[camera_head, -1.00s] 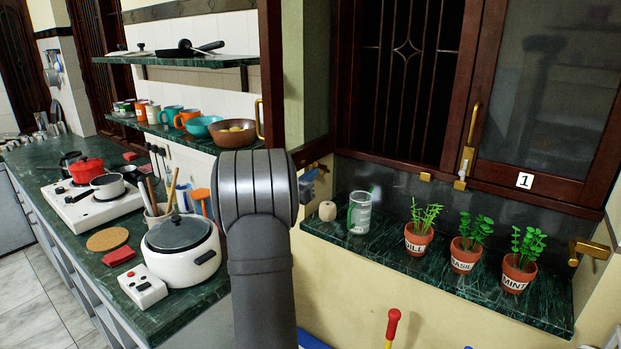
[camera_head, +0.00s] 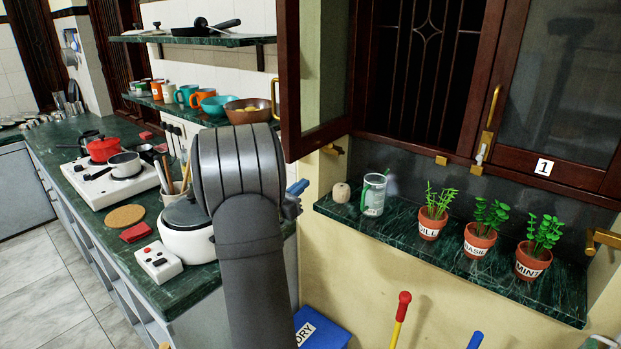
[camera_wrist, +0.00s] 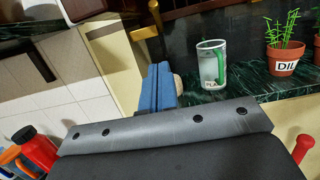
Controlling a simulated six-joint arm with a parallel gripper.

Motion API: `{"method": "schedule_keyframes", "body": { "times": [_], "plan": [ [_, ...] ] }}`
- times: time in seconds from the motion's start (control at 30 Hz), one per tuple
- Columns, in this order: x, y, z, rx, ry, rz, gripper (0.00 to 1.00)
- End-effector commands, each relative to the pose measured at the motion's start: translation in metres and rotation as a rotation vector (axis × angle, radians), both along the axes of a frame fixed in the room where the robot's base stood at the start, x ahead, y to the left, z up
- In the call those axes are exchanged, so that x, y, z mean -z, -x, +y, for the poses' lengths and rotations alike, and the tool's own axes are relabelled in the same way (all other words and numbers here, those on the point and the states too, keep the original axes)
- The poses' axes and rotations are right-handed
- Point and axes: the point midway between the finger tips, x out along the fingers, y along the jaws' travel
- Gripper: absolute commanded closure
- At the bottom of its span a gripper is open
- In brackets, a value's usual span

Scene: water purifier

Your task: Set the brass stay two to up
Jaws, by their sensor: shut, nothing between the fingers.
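A brass stay (camera_head: 333,149) sits at the wall below the open left window pane, just left of the green sill. It shows in the wrist view (camera_wrist: 144,33) beyond my fingers, with a brass piece rising toward the top edge. A second brass stay (camera_head: 603,238) is on the wall at the far right of the sill. I see no number on either stay. My gripper (camera_head: 297,189), with blue fingers, is below and left of the left stay, apart from it. In the wrist view its fingers (camera_wrist: 160,86) are shut and empty.
The open dark wood pane (camera_head: 290,80) hangs above my gripper. The green sill (camera_head: 400,233) holds a stone-like block (camera_head: 341,192), a glass mug (camera_head: 373,194) and several herb pots (camera_head: 433,215). A white cooker (camera_head: 187,235) stands on the left counter.

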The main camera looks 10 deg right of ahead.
Motion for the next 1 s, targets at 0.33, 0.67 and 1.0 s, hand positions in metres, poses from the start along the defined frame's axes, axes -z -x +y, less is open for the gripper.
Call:
{"method": "schedule_keyframes", "body": {
  "times": [0.33, 0.67, 1.0],
  "plan": [
    [0.022, -0.012, -0.046, -0.034, -0.255, 0.037, 0.67],
    [0.051, -0.029, -0.121, -0.126, -0.863, 0.026, 0.67],
    [0.029, -0.020, -0.158, -0.262, -1.438, -0.061, 0.67]
  ]
}}
